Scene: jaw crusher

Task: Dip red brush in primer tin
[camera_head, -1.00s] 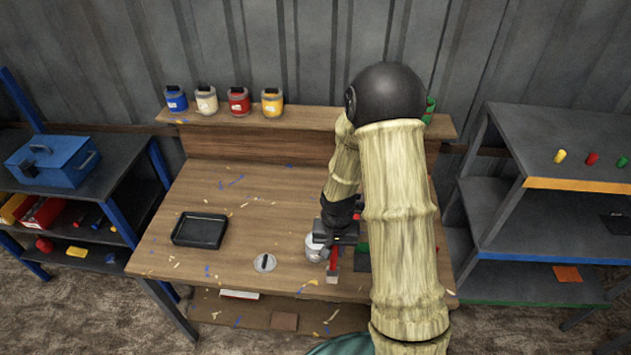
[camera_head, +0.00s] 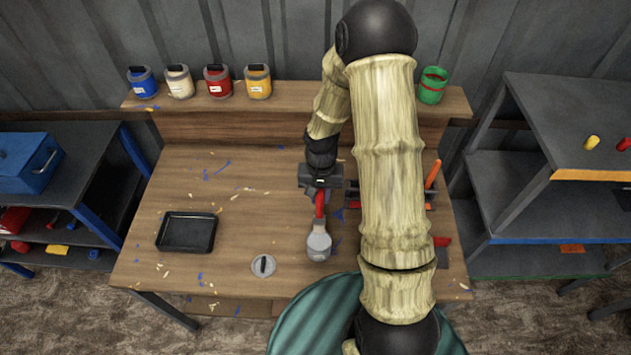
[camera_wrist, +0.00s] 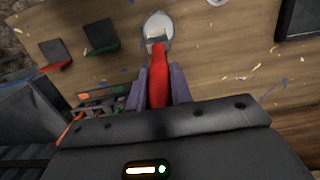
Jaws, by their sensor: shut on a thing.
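My gripper (camera_head: 320,190) is shut on the red brush (camera_head: 320,205), whose red handle also shows between the fingers in the wrist view (camera_wrist: 159,80). The brush points away from the gripper toward the grey primer tin (camera_head: 319,243). In the wrist view the brush's pale lower end overlaps the round mouth of the tin (camera_wrist: 157,20). The bristles are hard to make out, and I cannot tell how deep they reach. The tin stands on the workbench near its front edge. A round grey lid (camera_head: 264,266) with a dark handle lies to the left of the tin.
A black tray (camera_head: 187,232) lies at the bench's left. Blue, cream, red and yellow pots (camera_head: 218,81) and a green pot (camera_head: 432,85) stand on the back ledge. A rack with an orange-handled tool (camera_head: 432,175) is partly behind my arm. Shelves flank the bench.

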